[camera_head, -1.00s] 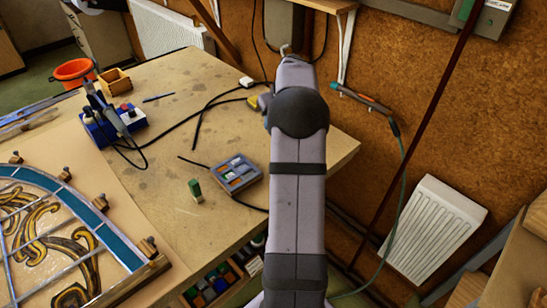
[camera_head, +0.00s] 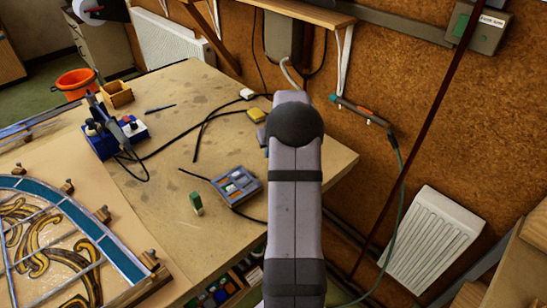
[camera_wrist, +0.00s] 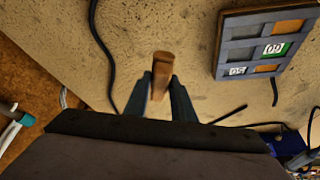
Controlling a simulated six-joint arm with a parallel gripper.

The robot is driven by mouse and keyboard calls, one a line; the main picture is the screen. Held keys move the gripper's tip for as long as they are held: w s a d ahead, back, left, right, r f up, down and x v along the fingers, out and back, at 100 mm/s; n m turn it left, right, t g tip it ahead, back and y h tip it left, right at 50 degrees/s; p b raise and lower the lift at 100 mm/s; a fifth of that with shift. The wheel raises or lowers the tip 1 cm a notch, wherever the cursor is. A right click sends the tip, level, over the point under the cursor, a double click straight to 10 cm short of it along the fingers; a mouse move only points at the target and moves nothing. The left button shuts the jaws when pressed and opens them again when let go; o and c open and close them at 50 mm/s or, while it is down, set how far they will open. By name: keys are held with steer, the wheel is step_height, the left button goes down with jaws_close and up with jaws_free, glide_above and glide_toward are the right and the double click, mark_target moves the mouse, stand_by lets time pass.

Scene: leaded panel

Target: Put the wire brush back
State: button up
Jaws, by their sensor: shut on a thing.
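In the wrist view my gripper (camera_wrist: 160,88) is shut on a brown wooden piece, which looks like the handle of the wire brush (camera_wrist: 161,64). Its upper end sticks out beyond the fingertips, over the bench top. No bristles show. In the head view my arm hides the gripper and the brush. A grey compartment tray (camera_head: 249,200) lies on the bench (camera_head: 165,150). The wrist view shows this tray (camera_wrist: 224,48) to the right of the held piece, apart from it.
A small green object (camera_head: 196,203) stands left of the tray. Black cables (camera_head: 178,150) cross the bench. A blue soldering station (camera_head: 100,143) and a leaded panel (camera_head: 75,235) are at left. A yellow block (camera_head: 256,115) lies near my arm. A tool hangs on the wall (camera_head: 360,110).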

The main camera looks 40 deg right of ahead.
steer(key=shift+f+p, duration=0.6)
steer(key=shift+f, duration=1.3)
steer(key=shift+f, duration=0.2)
steer(key=o, duration=1)
steer(key=shift+r, duration=0.15)
steer(key=shift+r, duration=0.15)
steer(key=b+v, duration=0.3)
steer(key=v, duration=0.9)
